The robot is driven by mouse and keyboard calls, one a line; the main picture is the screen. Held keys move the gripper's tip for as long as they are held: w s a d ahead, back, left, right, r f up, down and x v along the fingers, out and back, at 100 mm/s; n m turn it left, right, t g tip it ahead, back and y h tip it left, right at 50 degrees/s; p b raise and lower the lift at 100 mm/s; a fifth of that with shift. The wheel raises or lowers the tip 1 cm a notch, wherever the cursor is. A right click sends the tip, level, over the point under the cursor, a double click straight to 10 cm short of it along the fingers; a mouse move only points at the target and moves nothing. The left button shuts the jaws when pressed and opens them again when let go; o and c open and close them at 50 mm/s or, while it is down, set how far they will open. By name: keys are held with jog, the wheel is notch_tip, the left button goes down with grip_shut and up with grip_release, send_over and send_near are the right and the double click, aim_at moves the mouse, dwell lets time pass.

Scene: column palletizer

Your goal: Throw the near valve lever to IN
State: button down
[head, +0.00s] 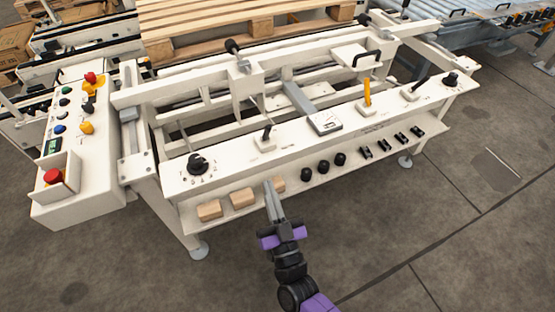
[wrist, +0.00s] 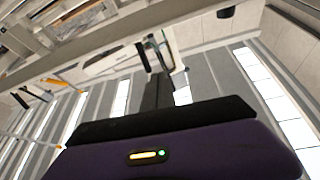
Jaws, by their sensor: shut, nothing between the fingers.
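A short black lever (head: 267,133) stands on a small white base on the sloped white panel (head: 225,158), the nearest of several levers there. It looks close to upright; its IN and OUT marks are too small to read. A yellow lever (head: 367,92) and another black lever (head: 415,86) stand farther right. My gripper (head: 270,184) is shut and empty, at the panel's lower front edge by the wooden blocks, below the black lever and apart from it. In the wrist view my fingers (wrist: 157,88) point up toward the frame, and a yellow lever (wrist: 60,83) shows at left.
Wooden blocks (head: 242,198) sit on the lower ledge, with black knobs (head: 323,167) to their right. A black rotary knob (head: 197,163) is at the panel's left. A box with a red emergency button (head: 53,176) juts out at far left. The floor in front is clear.

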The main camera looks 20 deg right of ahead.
aim_at(268, 133)
jog(key=shift+s+d+f+h, duration=0.3)
jog(key=shift+s+d+h, duration=0.2)
jog(key=shift+s+d, duration=0.1)
jog(key=shift+s+d+f+h, duration=0.3)
jog(key=shift+s+d+h, duration=0.2)
jog(key=shift+s, duration=0.05)
jog(key=x, duration=1.4)
jog(key=shift+p, duration=0.35)
jog(key=shift+r+p, duration=0.15)
jog(key=shift+p, duration=0.25)
